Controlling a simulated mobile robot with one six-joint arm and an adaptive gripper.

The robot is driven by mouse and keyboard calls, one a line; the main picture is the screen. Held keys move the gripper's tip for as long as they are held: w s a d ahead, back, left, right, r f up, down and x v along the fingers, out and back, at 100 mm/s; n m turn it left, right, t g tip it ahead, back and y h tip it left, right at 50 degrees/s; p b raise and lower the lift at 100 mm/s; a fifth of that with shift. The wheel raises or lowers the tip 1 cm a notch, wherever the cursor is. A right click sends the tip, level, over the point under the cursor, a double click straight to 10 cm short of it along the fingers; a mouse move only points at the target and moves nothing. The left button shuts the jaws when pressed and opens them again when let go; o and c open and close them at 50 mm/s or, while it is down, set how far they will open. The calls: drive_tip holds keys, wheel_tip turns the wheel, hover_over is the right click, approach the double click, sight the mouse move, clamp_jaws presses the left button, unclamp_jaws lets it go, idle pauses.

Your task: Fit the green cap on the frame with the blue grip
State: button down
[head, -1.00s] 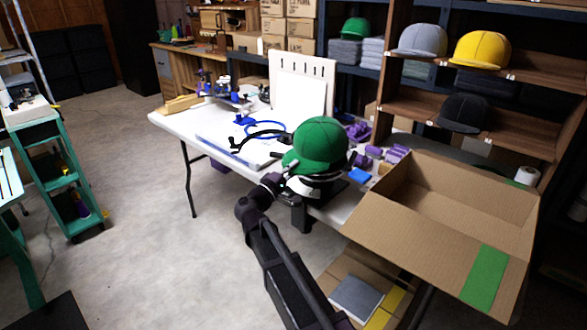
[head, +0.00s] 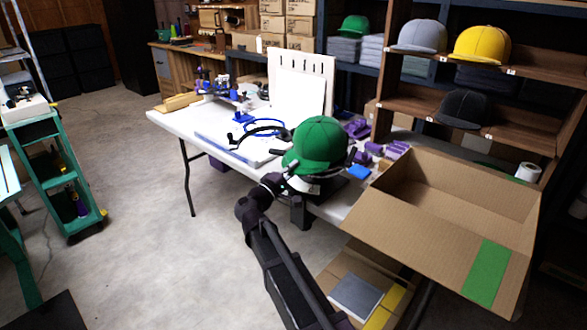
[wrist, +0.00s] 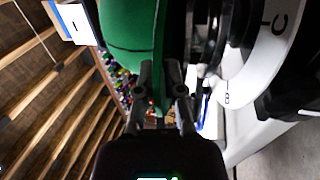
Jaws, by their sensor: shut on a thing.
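The green cap (head: 318,138) is at the near right end of the white table, over a black and white round frame (head: 310,187). My gripper (wrist: 165,95) is shut on the green cap's edge, which passes between its fingers in the wrist view. The cap (wrist: 130,30) is close beside the white lettered ring of the frame (wrist: 268,50). I cannot tell whether the cap is fully seated. A blue curved piece (head: 262,122) and a black curved band lie farther back on the table.
An open cardboard box (head: 440,230) stands close on the right. Shelves with other caps (head: 481,46) are behind.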

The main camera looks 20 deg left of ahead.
idle(0.4)
drive_tip(key=c, duration=0.7)
unclamp_jaws()
